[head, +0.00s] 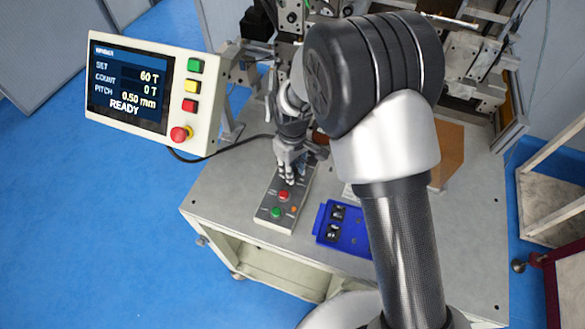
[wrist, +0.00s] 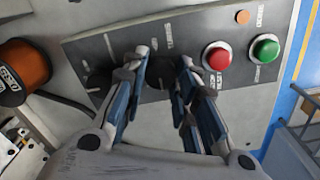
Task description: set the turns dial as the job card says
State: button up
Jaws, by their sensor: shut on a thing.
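The grey control box (head: 263,212) sits on the bench and carries dials and buttons. In the wrist view its panel (wrist: 125,38) fills the middle. My gripper (wrist: 161,72) reaches down over the panel, its fingers closed on either side of a black dial (wrist: 160,69). My gripper also shows in the head view (head: 289,172), where it hides the dial. The small panel lettering cannot be read surely. The display screen (head: 128,84) reads SET 60 T, COUNT 0 T, PITCH 0.50 mm, READY. No job card can be made out.
A red button (wrist: 216,56) and a green button (wrist: 265,48) are right of the fingers. A copper-coloured spool (wrist: 24,72) is at the left. A blue tray (head: 345,243) with black parts lies beside the box, partly behind my arm. The winder machine stands behind.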

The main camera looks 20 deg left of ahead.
dwell(0.4)
jog(key=o, duration=1.1)
jog(key=shift+r, duration=0.1)
notch_tip(320, 180, up, 12)
jog(key=shift+f, duration=0.1)
dwell(0.4)
